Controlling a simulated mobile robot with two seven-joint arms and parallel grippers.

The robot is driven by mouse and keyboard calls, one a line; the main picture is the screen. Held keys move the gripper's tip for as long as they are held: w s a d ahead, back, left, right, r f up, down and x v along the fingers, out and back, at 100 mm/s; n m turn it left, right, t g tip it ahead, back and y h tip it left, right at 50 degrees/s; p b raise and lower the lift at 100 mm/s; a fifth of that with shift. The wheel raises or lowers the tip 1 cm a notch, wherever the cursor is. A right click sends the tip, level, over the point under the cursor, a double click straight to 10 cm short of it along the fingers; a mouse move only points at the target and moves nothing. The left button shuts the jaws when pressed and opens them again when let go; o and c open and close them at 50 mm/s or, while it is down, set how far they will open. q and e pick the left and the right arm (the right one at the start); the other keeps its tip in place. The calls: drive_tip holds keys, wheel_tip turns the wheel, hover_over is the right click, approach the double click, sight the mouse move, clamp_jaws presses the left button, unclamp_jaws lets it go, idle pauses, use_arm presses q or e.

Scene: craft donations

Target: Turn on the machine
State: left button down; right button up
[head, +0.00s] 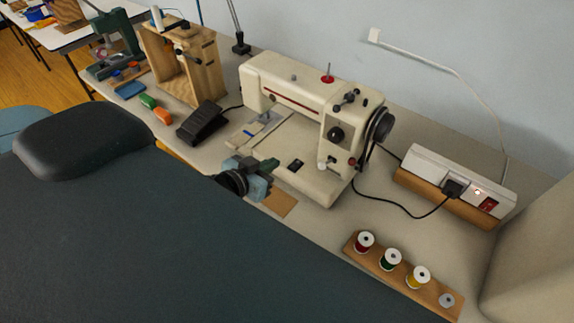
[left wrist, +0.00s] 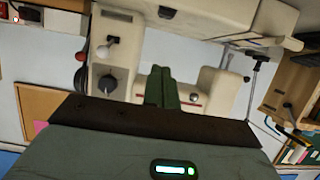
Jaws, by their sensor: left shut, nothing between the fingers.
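The cream sewing machine (head: 285,78) stands on the worktable against the wall. Its right pillar has a black dial (head: 335,134), a white knob or lever (head: 322,163) and a small red button (head: 352,161). My left gripper (head: 268,168) is shut and empty, in front of the machine's bed and left of the pillar. In the left wrist view the picture looks upside down: the shut green fingertips (left wrist: 166,86) overlap the machine (left wrist: 215,95), with the dark dial (left wrist: 107,83) and white knob (left wrist: 112,38) left of them. I cannot tell whether they touch. My right gripper is out of view.
A wooden spool rack (head: 370,258) lies in front. A black foot pedal (head: 202,121) and wooden stand (head: 165,60) are left.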

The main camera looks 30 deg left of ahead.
use_arm(q)
hover_over(296, 164)
drive_tip(key=s, duration=0.4)
wheel_tip(296, 164, down, 2)
drive_tip(key=shift+w+a+f, duration=0.1)
drive_tip(key=shift+a+f, duration=0.05)
drive_tip(key=shift+f, duration=1.05)
drive_tip(key=shift+w+a+f, duration=0.1)
drive_tip(key=shift+a+f, duration=0.05)
drive_tip(key=shift+f, duration=1.05)
